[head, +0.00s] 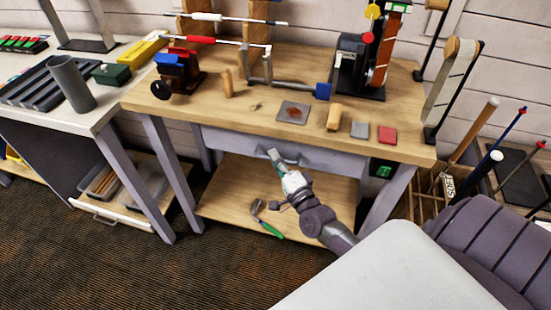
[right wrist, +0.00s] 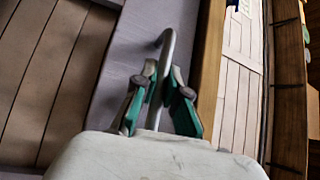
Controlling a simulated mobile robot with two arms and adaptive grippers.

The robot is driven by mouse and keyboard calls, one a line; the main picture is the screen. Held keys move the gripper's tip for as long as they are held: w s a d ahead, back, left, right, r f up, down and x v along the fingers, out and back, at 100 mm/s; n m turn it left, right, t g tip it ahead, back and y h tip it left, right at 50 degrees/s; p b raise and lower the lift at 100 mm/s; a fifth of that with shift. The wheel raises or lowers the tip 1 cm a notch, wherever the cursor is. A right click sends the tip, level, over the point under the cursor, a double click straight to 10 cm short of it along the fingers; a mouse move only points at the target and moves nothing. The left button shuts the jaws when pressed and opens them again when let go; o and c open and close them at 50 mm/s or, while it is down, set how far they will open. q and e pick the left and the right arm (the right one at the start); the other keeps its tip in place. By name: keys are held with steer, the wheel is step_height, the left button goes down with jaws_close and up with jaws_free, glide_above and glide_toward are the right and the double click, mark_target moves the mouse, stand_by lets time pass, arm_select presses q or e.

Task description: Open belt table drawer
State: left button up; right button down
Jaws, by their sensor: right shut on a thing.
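The belt table (head: 215,110) is a wooden-topped bench with grey legs, and a belt sander (head: 365,60) stands on it. Its drawer has a grey front (head: 225,142) under the tabletop, with a grey bar handle (head: 318,163). The drawer front looks about level with the table frame. My right gripper (head: 276,158) is at the handle, shut on it. In the right wrist view the green-padded fingers (right wrist: 164,76) lie on both sides of the handle bar (right wrist: 168,44), in front of the drawer front (right wrist: 128,62). My left gripper is not in view.
A lower wooden shelf (head: 235,205) holds a green-handled tool (head: 268,226). Dark carpet (head: 130,270) lies clear in front.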

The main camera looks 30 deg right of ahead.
steer(key=shift+s+a, duration=0.1)
steer(key=s+a+p, duration=0.4)
steer(key=s+a, duration=1.1)
steer(key=a, duration=0.3)
steer(key=shift+s+a, duration=0.15)
steer(key=shift+s, duration=0.2)
steer(key=c, duration=1.2)
jaws_free()
steer(key=s+f, duration=0.1)
steer(key=s, duration=1.1)
steer(key=shift+a+f, duration=0.35)
steer(key=shift+a, duration=0.05)
